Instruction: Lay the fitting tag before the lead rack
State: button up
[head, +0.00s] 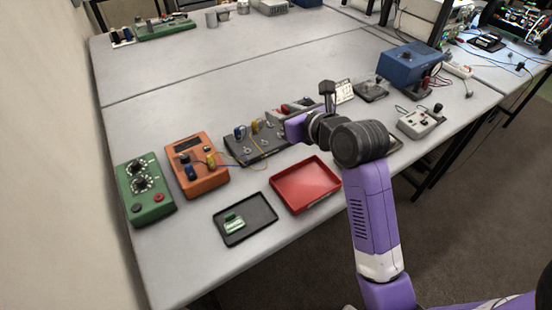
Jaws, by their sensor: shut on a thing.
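My gripper (295,126) is over the middle of the near table, at the right end of a dark board (258,148) with posts and clips. Its fingers are largely hidden by its own purple body and the wrist. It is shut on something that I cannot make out. A white card with dark marks (344,91) shows just behind my wrist. I cannot tell which thing is the lead rack.
An empty red tray (305,184) lies beside the black tray. A green dial box (145,190) and an orange meter (197,165) stand at left. The table's middle behind (230,90) is clear.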

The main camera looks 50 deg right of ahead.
aim_at(281, 170)
notch_tip(281, 170, down, 18)
jog(key=shift+f+b, duration=0.15)
jog(key=shift+b, duration=0.25)
